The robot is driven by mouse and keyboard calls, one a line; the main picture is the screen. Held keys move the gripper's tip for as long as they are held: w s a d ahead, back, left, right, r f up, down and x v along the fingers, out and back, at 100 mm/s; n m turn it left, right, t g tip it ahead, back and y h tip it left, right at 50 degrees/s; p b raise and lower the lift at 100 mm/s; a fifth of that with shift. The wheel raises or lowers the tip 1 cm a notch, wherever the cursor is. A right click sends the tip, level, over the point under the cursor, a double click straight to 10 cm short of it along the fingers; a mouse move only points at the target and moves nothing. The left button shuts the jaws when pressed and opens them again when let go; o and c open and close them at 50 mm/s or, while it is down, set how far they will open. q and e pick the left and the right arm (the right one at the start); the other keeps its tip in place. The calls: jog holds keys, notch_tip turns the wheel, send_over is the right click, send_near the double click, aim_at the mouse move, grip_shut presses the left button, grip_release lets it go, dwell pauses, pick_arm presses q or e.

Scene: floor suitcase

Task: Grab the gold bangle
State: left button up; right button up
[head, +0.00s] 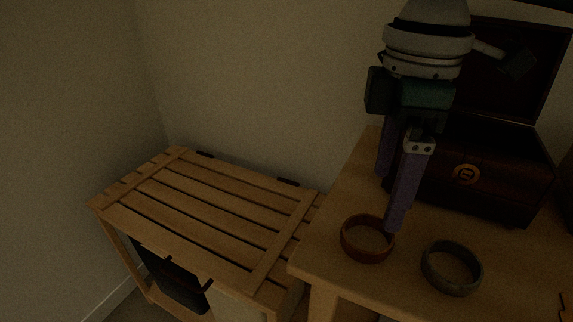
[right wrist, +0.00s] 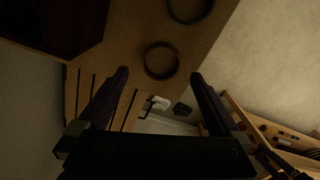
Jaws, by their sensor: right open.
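No bangle looks plainly gold in this dim light. A reddish-brown bangle (head: 366,257) lies flat near the table's left front corner. A grey-looking bangle (head: 451,289) lies flat to its right. My right gripper (head: 391,200) points down, open and empty, its nearer finger overlapping the far side of the brown bangle in the head view; I cannot tell the height gap. In the right wrist view the brown bangle (right wrist: 162,77) shows between and beyond the fingertips (right wrist: 160,73). The grey bangle (right wrist: 187,23) is at the top edge. My left gripper is not in view.
A dark wooden box (head: 500,190) with an open lid and a round clasp stands behind the bangles, close to my right gripper. A lower slatted wooden bench (head: 205,215) is left of the table (head: 335,200). The table front holds the bangles.

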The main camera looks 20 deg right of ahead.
aim_at(367, 243)
jog(key=f, duration=0.2)
jog(key=f+b, duration=0.1)
jog(key=f, duration=0.1)
jog(key=a+f+b, duration=0.1)
jog(key=f, duration=0.2)
jog(key=shift+f, duration=0.1)
jog(key=shift+c, duration=0.2)
jog(key=c, duration=1.1)
